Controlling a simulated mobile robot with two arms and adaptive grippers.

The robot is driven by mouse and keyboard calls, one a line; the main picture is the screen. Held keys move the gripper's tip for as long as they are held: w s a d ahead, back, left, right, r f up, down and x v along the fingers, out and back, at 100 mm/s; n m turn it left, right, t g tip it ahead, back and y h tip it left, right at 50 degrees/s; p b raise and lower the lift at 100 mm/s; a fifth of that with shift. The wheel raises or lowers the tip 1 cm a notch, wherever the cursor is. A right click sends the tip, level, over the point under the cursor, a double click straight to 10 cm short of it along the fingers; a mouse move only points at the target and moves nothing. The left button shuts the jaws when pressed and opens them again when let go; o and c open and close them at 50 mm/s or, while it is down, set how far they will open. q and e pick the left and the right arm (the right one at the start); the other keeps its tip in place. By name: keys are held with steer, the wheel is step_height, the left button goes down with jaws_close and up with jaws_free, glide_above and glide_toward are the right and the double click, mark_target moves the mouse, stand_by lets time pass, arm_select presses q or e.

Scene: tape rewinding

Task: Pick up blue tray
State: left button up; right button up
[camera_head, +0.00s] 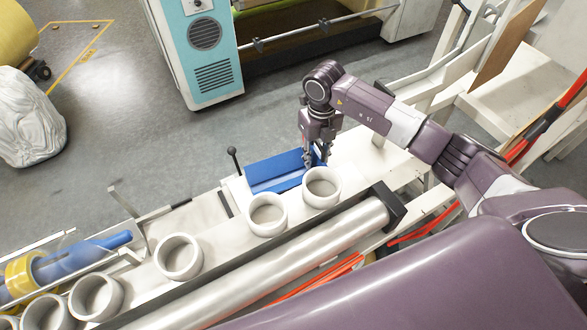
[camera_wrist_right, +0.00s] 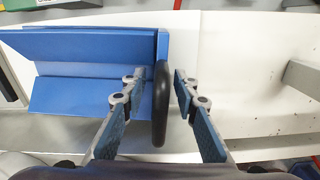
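The blue tray (camera_head: 275,172) lies on the white bench top, behind the row of white rings. In the right wrist view the tray (camera_wrist_right: 80,95) fills the left side, with a V-shaped hollow and a black rounded handle (camera_wrist_right: 160,115) at its right end. My right gripper (camera_head: 316,160) points down at the tray's right end. In the right wrist view its fingers (camera_wrist_right: 158,77) are apart, one on each side of the black handle, with gaps visible. The fingertips' height against the handle is hard to judge. My left gripper is not in view.
Several white rings (camera_head: 178,257) stand along the bench, one (camera_head: 321,188) close in front of my right gripper. A metal roller (camera_head: 290,255) runs along the bench's near side. A black-knobbed lever (camera_head: 234,160) rises left of the tray. A blue bar with yellow tape (camera_head: 75,258) is at far left.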

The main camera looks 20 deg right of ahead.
jaws_close()
steer(key=shift+w+r, duration=0.1)
steer(key=shift+r, duration=0.1)
stand_by(0.3)
